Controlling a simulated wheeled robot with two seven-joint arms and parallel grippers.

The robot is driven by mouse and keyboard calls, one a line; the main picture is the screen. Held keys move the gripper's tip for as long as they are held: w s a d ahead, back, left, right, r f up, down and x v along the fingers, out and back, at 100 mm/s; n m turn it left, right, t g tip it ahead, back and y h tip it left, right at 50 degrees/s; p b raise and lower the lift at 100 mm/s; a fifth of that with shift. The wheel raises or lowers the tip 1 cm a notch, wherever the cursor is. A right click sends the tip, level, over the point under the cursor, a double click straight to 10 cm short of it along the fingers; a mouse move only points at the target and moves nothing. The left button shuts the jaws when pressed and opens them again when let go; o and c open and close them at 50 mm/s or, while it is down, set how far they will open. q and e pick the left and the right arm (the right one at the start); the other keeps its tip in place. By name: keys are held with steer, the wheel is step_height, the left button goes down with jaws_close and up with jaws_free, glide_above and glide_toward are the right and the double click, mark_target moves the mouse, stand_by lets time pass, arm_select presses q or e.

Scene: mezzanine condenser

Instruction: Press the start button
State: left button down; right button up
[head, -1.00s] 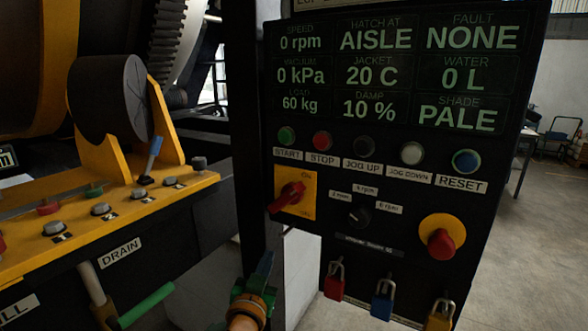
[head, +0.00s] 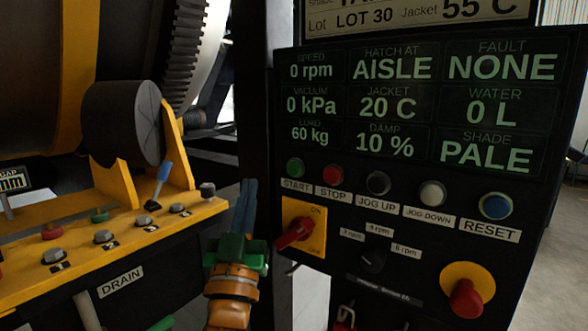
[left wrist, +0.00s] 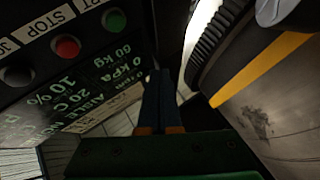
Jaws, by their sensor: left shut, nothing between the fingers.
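The green start button (head: 295,168) is at the left end of the button row on the dark control panel (head: 440,215), above its START label. It also shows in the left wrist view (left wrist: 113,20), near the top. My left gripper (head: 247,185) is shut and empty, its blue fingers pointing up. In the head view it appears left of the panel's edge and lower than the start button, apart from it. In the left wrist view the shut fingers (left wrist: 160,78) show in the middle, below and right of the button. My right gripper is in neither view.
The red stop button (head: 333,174) sits right beside start. Below are a red rotary switch (head: 295,232) on a yellow plate and a red mushroom knob (head: 466,298). At the left is a yellow console (head: 125,243) with several knobs and a blue-tipped lever (head: 161,180).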

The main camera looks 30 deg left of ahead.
arm_select(q)
steer(key=b, duration=0.3)
glide_toward(287, 164)
step_height(287, 164, up, 3)
steer(key=w+a, duration=0.1)
steer(key=a, duration=0.2)
steer(key=shift+w+d+r, duration=0.15)
steer(key=shift+w+r, duration=0.05)
steer(key=shift+w, duration=0.3)
steer(key=shift+w+d+r, duration=0.15)
steer(key=shift+w, duration=0.3)
stand_by(0.8)
steer(key=shift+w, duration=0.45)
steer(key=shift+w+b, duration=0.4)
steer(key=shift+b, duration=0.2)
stand_by(0.4)
steer(key=shift+s+p, duration=0.4)
steer(key=shift+s, duration=0.4)
steer(key=shift+s, duration=0.1)
